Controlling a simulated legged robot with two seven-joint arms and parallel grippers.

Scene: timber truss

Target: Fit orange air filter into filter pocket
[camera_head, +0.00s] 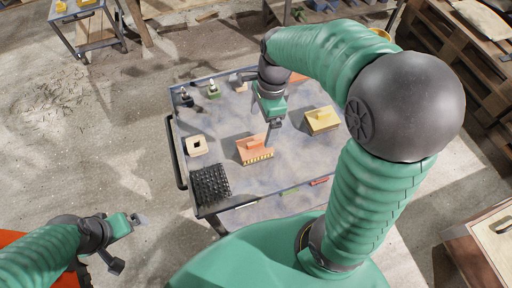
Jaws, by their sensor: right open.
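The orange air filter (254,150), a flat block with a raised grip and a pleated front edge, lies on the grey cart top. My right gripper (273,124) is open and empty, pointing down just above and behind the filter, apart from it as far as I can tell. My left gripper (128,243) is off the cart at lower left, its two fingers spread, holding nothing. I cannot clearly identify the filter pocket; a cream square block with a dark opening (196,145) stands at the cart's left.
A yellow block with a grip (321,120) lies right of the filter. A black ribbed tray (210,184) sits at the cart's front left corner. Small items (213,90) stand along the back edge. Wooden pallets (455,60) are at the right.

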